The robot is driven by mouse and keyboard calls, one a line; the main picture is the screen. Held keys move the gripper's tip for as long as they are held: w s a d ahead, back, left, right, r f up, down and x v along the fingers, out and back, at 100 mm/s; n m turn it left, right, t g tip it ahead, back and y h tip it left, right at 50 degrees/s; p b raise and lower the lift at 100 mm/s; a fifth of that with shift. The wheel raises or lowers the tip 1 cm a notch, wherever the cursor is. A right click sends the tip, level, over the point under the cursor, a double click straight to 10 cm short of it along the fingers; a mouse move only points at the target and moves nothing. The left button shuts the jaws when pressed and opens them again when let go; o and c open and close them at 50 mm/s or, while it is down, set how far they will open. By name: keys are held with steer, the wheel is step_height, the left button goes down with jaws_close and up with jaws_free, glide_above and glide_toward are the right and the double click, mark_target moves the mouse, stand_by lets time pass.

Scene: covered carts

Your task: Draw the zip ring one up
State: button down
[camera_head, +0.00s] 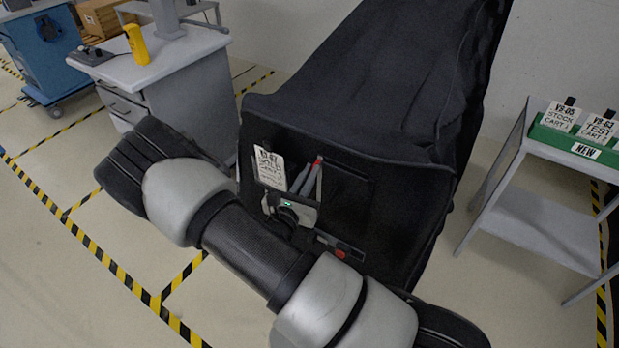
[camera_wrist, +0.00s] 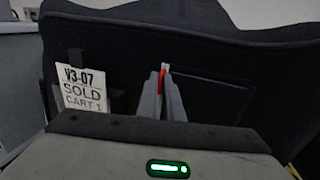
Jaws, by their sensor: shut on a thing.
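A black fabric cover (camera_head: 340,125) drapes over a cart; its front panel also fills the wrist view (camera_wrist: 235,50). A small red ring (camera_wrist: 162,79) sits on this front panel, and it shows as a red spot in the head view (camera_head: 317,162). My gripper (camera_wrist: 163,72) has its two grey fingers closed on the red ring, and it also shows in the head view (camera_head: 312,166). The fingers hide most of the ring. The zip line itself cannot be made out.
A white tag (camera_wrist: 83,88) reading "V3-07 SOLD CART 1" hangs left of the fingers. A dark flat panel (camera_wrist: 207,91) lies to their right. A grey shelf table (camera_head: 545,225) with a green tag holder (camera_head: 555,138) stands right; a white cabinet (camera_head: 180,85) stands left.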

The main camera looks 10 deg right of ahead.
steer(key=shift+r, duration=0.1)
steer(key=c, duration=1.9)
jaws_free()
steer(key=b+v, duration=0.1)
steer(key=v, duration=1.6)
steer(key=shift+s, duration=0.25)
steer(key=shift+a, duration=0.15)
